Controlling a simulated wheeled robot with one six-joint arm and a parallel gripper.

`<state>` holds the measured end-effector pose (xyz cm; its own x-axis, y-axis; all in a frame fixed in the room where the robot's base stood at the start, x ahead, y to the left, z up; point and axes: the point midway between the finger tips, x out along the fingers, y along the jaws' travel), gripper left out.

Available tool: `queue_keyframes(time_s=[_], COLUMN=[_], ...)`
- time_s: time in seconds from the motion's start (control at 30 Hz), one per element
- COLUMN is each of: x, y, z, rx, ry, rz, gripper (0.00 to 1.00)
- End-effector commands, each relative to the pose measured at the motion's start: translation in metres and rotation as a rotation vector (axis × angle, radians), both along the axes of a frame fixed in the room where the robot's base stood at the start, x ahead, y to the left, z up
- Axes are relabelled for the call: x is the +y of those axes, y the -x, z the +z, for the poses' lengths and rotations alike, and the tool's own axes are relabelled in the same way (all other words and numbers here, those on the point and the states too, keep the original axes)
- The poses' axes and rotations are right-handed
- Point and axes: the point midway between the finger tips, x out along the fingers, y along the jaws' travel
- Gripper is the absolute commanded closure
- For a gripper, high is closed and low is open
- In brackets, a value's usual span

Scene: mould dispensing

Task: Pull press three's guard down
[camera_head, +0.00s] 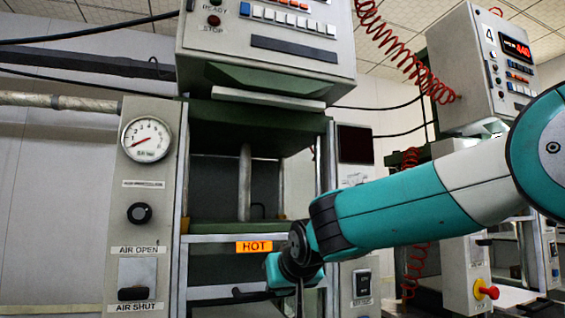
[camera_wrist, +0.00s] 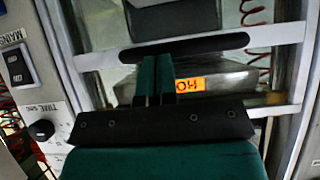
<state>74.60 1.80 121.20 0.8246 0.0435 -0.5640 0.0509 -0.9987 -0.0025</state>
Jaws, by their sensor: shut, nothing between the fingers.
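The press in the middle of the head view has a guard with pale crossbars (camera_head: 215,239) low in its front opening. Its lower bar (camera_wrist: 285,36) carries a long black handle (camera_wrist: 215,46); in the head view the handle (camera_head: 250,294) is partly hidden by my gripper. My gripper (camera_head: 299,298) is at the guard's lower part, its tips near the bottom picture edge. In the wrist view, which is upside down, the green fingers (camera_wrist: 154,72) are together and empty. Their tips overlap the handle's left part. I cannot tell whether they touch it.
The left post has a gauge (camera_head: 146,141), a black knob and an AIR OPEN/AIR SHUT switch (camera_head: 133,290). Press 4 (camera_head: 480,65) stands at the right with a red stop button (camera_head: 487,291). Red coiled hoses hang between.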

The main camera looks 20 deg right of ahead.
Motion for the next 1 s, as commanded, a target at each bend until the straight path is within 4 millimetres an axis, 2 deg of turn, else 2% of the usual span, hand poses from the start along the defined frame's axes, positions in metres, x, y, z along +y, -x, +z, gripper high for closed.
queue_keyframes(time_s=[0.13,0.3,0.37,0.6,0.83,0.93,1.0], x=[0.000,-0.003,-0.003,-0.004,-0.005,-0.005,-0.004], y=[0.002,0.008,0.023,0.067,0.086,0.089,0.092], z=[0.016,0.052,0.053,0.082,0.096,0.096,0.090], rx=[0.001,-0.003,-0.007,-0.005,-0.002,0.001,0.023], ry=[0.001,-0.001,-0.002,-0.002,0.000,0.001,0.007], rz=[-0.001,-0.002,-0.001,0.001,-0.001,0.001,0.017], gripper=[1.00,1.00,1.00,1.00,1.00,1.00,1.00])
